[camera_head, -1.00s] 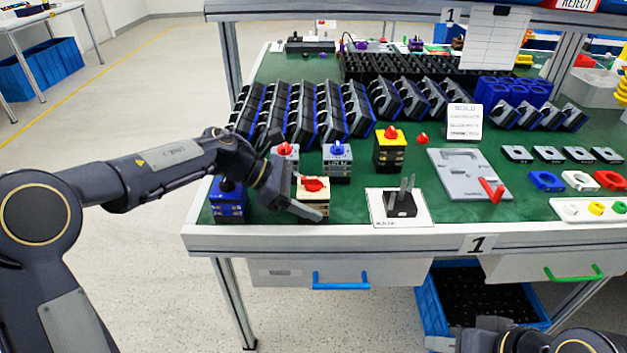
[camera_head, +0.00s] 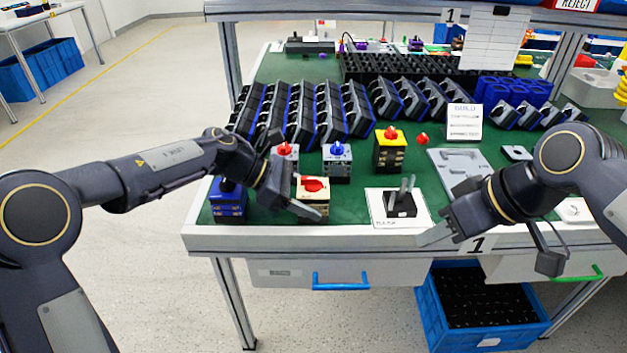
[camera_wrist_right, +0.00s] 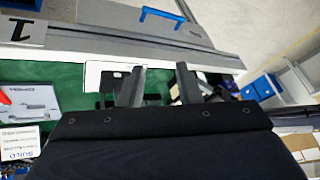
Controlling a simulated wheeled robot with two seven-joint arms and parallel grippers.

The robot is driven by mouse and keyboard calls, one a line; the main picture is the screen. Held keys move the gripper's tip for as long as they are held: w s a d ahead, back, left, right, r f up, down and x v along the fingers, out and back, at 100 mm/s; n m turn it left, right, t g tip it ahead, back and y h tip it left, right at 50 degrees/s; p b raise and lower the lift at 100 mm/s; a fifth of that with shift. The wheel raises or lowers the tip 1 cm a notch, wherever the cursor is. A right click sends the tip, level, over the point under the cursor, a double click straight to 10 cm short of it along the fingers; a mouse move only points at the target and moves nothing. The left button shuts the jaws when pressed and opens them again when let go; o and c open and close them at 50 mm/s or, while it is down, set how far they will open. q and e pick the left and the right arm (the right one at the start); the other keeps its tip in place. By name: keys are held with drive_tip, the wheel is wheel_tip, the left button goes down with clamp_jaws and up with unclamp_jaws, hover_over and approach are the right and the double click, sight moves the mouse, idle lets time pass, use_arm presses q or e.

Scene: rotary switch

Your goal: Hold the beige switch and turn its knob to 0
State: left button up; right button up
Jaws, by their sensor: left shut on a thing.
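The beige switch (camera_head: 312,188) stands near the front edge of the green bench top, with a red knob (camera_head: 313,184) on its top face. The knob's exact setting is too small to read. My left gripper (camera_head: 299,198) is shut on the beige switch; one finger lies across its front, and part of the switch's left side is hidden. My right gripper (camera_head: 436,232) is at the bench's front edge, to the right of the switch and apart from it. In the right wrist view its two fingers (camera_wrist_right: 162,85) are apart with nothing held between them.
A blue switch (camera_head: 229,200) stands left of the beige one. Grey switches with a red knob (camera_head: 286,149) and a blue knob (camera_head: 337,160) stand behind, with a yellow switch (camera_head: 390,150) farther right. A black holder (camera_head: 401,205) on a white plate lies between beige switch and right gripper.

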drive_tip(key=w+a+r+n+g, duration=0.2)
drive_tip(key=w+a+r+n, duration=0.35)
drive_tip(key=w, duration=0.35)
drive_tip(key=r+n+g+y, duration=0.1)
drive_tip(key=n+g, duration=0.1)
drive_tip(key=n, duration=0.5)
hover_over(316, 178)
drive_tip(key=shift+d+f, duration=0.2)
drive_tip(key=shift+f, duration=1.85)
drive_tip(key=shift+d+f, duration=0.2)
drive_tip(key=shift+f, duration=1.8)
